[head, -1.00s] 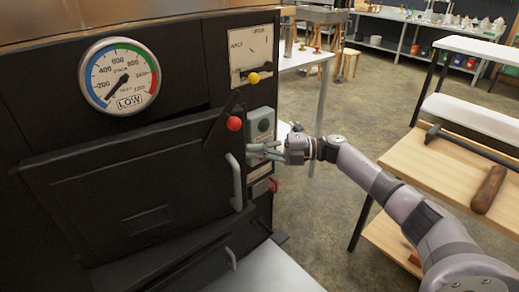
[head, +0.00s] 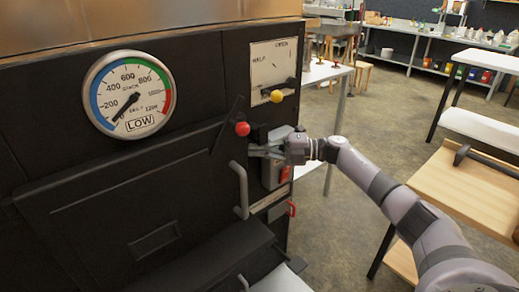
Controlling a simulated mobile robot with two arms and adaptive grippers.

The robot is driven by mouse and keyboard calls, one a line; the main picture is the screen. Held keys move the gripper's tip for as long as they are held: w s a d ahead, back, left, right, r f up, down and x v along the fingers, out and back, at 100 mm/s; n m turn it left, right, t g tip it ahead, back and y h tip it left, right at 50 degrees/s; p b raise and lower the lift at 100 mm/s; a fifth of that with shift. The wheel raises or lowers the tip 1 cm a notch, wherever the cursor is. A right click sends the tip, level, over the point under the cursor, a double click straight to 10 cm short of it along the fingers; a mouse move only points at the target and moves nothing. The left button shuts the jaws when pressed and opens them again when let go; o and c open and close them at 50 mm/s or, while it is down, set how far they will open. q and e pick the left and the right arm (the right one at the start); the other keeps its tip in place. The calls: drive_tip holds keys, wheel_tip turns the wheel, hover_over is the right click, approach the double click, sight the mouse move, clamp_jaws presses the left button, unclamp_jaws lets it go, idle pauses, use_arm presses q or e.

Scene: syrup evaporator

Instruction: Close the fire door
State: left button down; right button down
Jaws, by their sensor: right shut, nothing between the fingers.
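The fire door (head: 95,215) is a wide black panel on the front of the black evaporator, with a small raised rectangle on it. Its upright grey handle (head: 241,190) is on the right side. I cannot tell whether the door sits flush with its frame. My right gripper (head: 252,152) is shut and empty, pointing left, just above and right of the handle. It partly hides a grey switch box (head: 272,174). My left gripper is out of view.
A round gauge (head: 129,94) reading LOW is above the door. A yellow-knobbed lever (head: 276,96) is on a white HALF/OPEN plate. A wooden table (head: 470,185) is at right, beside my right arm. Open floor (head: 375,130) lies beyond the evaporator.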

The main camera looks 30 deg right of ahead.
drive_tip(key=shift+s+a, duration=0.25)
drive_tip(key=shift+a, duration=0.15)
drive_tip(key=shift+s+d, duration=0.35)
drive_tip(key=shift+s, duration=0.1)
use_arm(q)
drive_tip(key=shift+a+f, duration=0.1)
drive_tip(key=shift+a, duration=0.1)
use_arm(e)
drive_tip(key=w+v, duration=0.1)
drive_tip(key=v, duration=1)
drive_tip(key=shift+d, duration=0.5)
